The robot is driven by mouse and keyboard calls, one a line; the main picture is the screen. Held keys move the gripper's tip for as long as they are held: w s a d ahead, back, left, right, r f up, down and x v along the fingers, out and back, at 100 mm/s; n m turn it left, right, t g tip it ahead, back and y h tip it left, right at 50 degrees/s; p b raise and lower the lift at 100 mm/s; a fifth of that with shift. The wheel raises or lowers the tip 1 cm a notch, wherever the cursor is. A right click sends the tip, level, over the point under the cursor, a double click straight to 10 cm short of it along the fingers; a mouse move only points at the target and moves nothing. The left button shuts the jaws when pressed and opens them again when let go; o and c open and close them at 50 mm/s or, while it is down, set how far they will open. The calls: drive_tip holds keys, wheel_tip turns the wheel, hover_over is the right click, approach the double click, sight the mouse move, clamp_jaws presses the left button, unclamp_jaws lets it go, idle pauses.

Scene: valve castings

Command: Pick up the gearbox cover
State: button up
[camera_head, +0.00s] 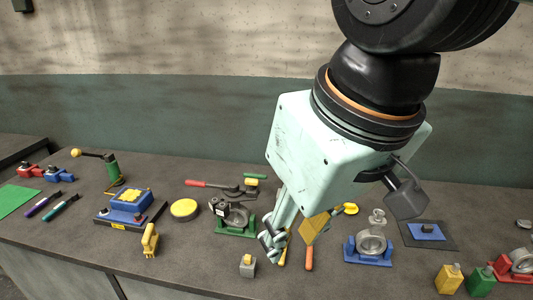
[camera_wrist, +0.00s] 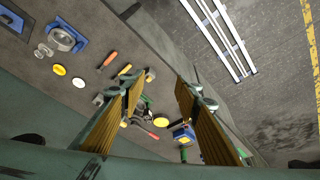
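I cannot tell for sure which part is the gearbox cover. Metal castings sit in a blue cradle (camera_head: 372,246), a green cradle (camera_head: 236,219) and, at the right edge, a red cradle (camera_head: 520,264). The blue cradle also shows at the upper left of the wrist view (camera_wrist: 66,36). My gripper (camera_head: 293,238) points down over the front middle of the bench, between the green and blue cradles. In the wrist view its two yellow-padded fingers (camera_wrist: 160,92) stand wide apart. Nothing is held between them. The fingers hide part of the bench behind them.
The bench (camera_head: 195,268) also carries a blue box (camera_head: 129,201), a yellow disc (camera_head: 184,208), a small grey block with a yellow top (camera_head: 247,267), an orange-handled tool (camera_head: 309,258) and yellow and green blocks at right. A wall stands behind.

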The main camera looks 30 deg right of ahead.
drive_tip(key=shift+o, duration=0.9)
drive_tip(key=o, duration=1)
drive_tip(key=shift+w+d, duration=0.1)
